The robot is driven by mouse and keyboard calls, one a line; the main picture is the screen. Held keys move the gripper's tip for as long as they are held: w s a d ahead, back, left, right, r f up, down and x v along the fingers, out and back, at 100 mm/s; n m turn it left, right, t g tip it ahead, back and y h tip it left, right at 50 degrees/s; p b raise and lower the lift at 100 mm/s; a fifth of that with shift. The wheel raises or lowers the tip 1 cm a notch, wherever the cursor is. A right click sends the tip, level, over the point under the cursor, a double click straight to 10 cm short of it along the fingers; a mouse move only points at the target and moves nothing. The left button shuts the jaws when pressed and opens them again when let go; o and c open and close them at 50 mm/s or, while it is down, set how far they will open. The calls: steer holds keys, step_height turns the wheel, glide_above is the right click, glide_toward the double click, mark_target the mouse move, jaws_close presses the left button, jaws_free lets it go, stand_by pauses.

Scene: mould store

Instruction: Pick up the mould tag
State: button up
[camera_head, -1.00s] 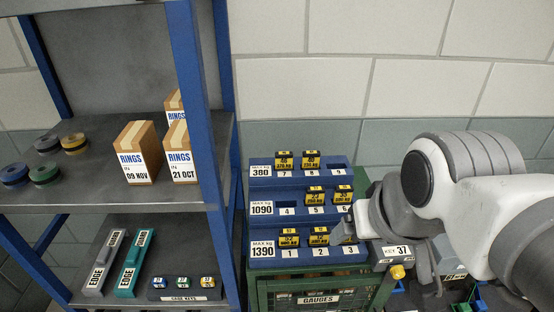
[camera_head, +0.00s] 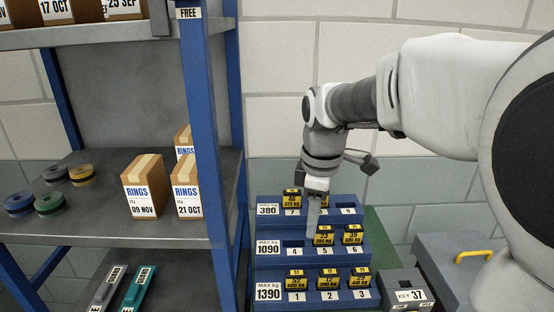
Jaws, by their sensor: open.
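Several black-and-yellow mould tags stand on a blue stepped rack (camera_head: 267,244). The bottom row holds tags at slot 1 (camera_head: 295,279), slot 2 (camera_head: 330,278) and slot 3 (camera_head: 360,277). The middle step has tags at slot 5 (camera_head: 323,235) and slot 6 (camera_head: 352,234); slot 4 is empty. On the top step a tag stands at slot 7 (camera_head: 292,198), and slot 9 looks empty. My gripper (camera_head: 313,222) is open, pointing down in front of the top step, above the slot 5 tag. It hides slot 8. I cannot tell whether it touches anything.
A blue-posted grey shelf (camera_head: 90,232) stands close on the left, with RINGS boxes (camera_head: 145,185) and tape-like rolls (camera_head: 50,204). A grey KEY 37 box (camera_head: 401,280) sits right of the rack. A grey case with a yellow handle (camera_head: 473,256) is farther right. The wall is behind.

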mark_target(297, 272)
steer(key=w+f+n, duration=0.1)
steer(key=f, duration=0.4)
steer(key=w+a+f+n, duration=0.1)
steer(key=f, duration=0.4)
steer(key=w+a+f+n+g, duration=0.1)
steer(key=f, duration=0.4)
steer(key=shift+w+f, duration=0.25)
steer(key=shift+f, duration=0.1)
steer(key=shift+s+a+f, duration=0.1)
steer(key=shift+s+f, duration=0.05)
steer(key=shift+f, duration=1.2)
steer(key=shift+s+a+f, duration=0.1)
steer(key=shift+s+f, duration=0.05)
steer(key=shift+f, duration=1.15)
jaws_close()
